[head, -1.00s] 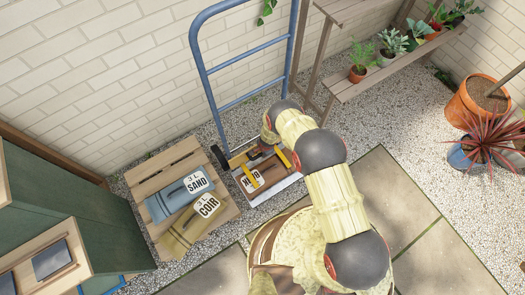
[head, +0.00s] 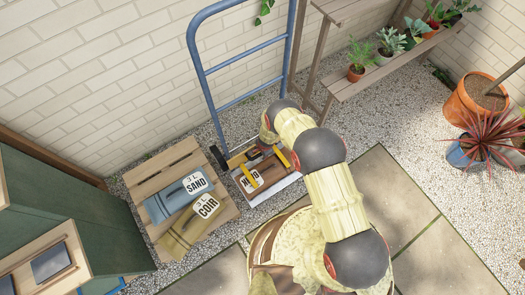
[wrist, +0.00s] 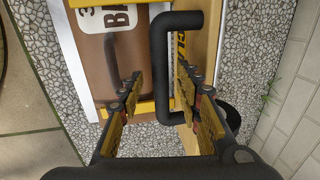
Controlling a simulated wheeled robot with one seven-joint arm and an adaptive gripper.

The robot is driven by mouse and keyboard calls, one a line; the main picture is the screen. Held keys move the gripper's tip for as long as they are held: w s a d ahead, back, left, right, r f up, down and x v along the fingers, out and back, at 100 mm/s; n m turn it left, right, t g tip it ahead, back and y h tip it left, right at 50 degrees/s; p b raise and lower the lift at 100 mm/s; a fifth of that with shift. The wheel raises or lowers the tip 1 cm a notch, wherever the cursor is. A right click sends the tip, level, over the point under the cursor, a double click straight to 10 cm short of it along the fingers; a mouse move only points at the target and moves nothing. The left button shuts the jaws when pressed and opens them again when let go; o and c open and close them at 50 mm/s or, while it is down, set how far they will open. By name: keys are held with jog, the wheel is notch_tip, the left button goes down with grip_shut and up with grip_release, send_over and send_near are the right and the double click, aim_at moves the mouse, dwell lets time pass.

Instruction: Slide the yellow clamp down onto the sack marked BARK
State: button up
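The brown sack (wrist: 118,62) lies in the wrist view with part of its white label showing, the letters cut off by the frame's top edge. Yellow bars of the clamp (wrist: 145,107) cross it near both ends. A black C-shaped handle (wrist: 161,70) stands beside the sack, close to the camera. My gripper (wrist: 159,74) is open, with one finger on each side of the handle's long bar; I cannot tell whether either touches it. In the head view the sack (head: 268,173) and clamp (head: 250,174) show partly behind my arm, which hides my gripper.
The sack lies at the foot of a blue hand truck (head: 200,70). To its left, a wooden pallet (head: 150,176) carries sacks marked SAND (head: 170,203) and COIR (head: 185,230). A plant bench (head: 345,93) stands at the back right. Gravel lies around.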

notch_tip(320, 180, up, 11)
jog(key=s+d, duration=0.1)
jog(key=shift+s+r, duration=0.15)
jog(key=shift+s, duration=0.25)
jog(key=shift+d, duration=0.1)
dwell(0.6)
